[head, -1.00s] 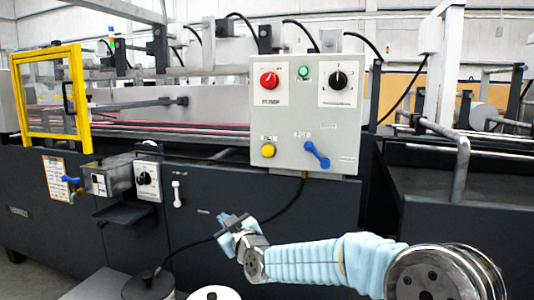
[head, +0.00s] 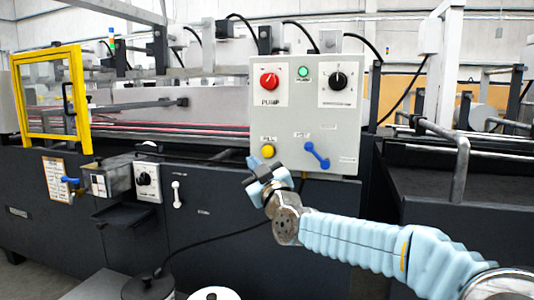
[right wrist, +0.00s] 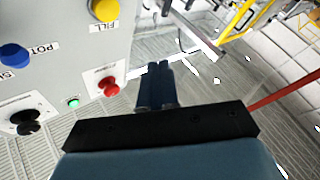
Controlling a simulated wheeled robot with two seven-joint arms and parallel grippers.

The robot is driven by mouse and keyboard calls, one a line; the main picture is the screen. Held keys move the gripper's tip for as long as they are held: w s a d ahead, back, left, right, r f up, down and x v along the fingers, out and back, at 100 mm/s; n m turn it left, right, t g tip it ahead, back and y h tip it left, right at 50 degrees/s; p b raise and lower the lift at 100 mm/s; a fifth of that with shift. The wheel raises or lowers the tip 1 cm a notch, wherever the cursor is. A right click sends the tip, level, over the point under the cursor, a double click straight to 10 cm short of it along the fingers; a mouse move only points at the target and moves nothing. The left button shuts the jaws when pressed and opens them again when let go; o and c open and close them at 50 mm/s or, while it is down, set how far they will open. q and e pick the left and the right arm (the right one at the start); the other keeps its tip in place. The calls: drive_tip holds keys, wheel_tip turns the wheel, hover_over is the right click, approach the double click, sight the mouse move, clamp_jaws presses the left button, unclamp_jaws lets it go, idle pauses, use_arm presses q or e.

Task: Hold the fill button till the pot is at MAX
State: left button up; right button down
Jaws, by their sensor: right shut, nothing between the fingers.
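The round yellow fill button (head: 267,151) is at the lower left of the grey control box. It also shows at the top of the right wrist view (right wrist: 105,9), above a FILL label. My right gripper (head: 255,164) is shut and empty, just below and left of the button in the head view. In the right wrist view its closed fingers (right wrist: 157,72) appear apart from the button. A metal box with a pale front window (head: 98,185), possibly the pot, sits on the machine at left. Its level and MAX mark are too small to read. My left gripper is not in view.
The control box (head: 345,115) also carries a red pump knob (head: 269,80), a green light (head: 303,72), a black dial (head: 338,80) and a blue pot lever (head: 317,155). A yellow-framed guard (head: 82,100) stands at left. A lidded dark container (head: 148,287) is at the bottom.

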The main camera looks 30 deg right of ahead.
sight(266, 156)
drive_tip(key=shift+w+d, duration=1.4)
drive_tip(key=shift+d, duration=0.25)
drive_tip(key=shift+w+d, duration=1.4)
drive_tip(key=shift+d, duration=0.2)
drive_tip(key=shift+d, duration=0.1)
drive_tip(key=shift+w+d, duration=0.2)
drive_tip(key=shift+w, duration=0.05)
